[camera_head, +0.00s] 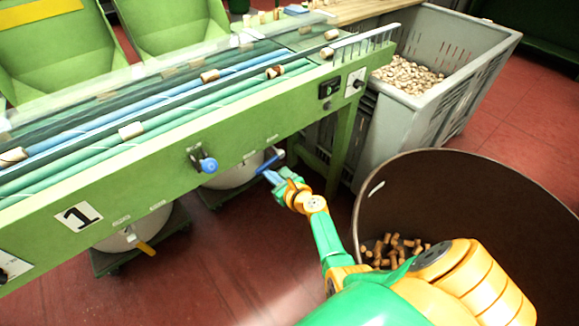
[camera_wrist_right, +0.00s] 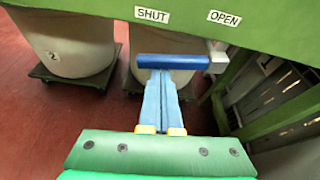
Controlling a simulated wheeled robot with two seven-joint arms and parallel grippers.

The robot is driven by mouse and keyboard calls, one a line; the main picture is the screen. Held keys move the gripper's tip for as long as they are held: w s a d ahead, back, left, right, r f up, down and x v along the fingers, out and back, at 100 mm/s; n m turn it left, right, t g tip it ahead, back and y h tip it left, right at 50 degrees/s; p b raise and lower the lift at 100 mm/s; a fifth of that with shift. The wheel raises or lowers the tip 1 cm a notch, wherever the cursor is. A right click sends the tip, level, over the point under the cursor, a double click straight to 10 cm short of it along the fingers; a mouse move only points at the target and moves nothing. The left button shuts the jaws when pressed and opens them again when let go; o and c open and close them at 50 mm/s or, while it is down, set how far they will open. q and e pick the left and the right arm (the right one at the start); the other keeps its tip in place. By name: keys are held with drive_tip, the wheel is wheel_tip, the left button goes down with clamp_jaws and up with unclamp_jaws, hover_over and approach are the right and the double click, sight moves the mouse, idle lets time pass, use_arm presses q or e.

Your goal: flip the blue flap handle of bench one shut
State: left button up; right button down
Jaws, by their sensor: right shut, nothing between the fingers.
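The blue flap handle (camera_head: 268,163) sticks out from the front of the green bench one (camera_head: 150,172), which bears a "1" plate. In the wrist view the handle's blue bar (camera_wrist_right: 172,62) lies crosswise, with its metal mount at the right end, under the OPEN label (camera_wrist_right: 225,18). The bar's left part is below the SHUT label (camera_wrist_right: 151,13). My right gripper (camera_head: 273,178) is shut and empty. In the wrist view its blue fingertips (camera_wrist_right: 161,76) are right at the bar; I cannot tell whether they touch it. My left gripper is not in view.
A blue knob (camera_head: 208,165) is further left on the bench front, and a yellow handle (camera_head: 146,248) lower left. A brown barrel (camera_head: 470,190) with corks stands at my right. A grey crate (camera_head: 400,125) of corks is behind it. White bins (camera_wrist_right: 70,45) stand under the bench.

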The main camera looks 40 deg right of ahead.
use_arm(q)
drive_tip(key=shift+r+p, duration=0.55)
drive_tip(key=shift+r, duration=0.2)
use_arm(e)
drive_tip(key=shift+a+r+m+y, duration=0.1)
drive_tip(key=shift+r+m+y, duration=0.3)
drive_tip(key=shift+r+m, duration=0.2)
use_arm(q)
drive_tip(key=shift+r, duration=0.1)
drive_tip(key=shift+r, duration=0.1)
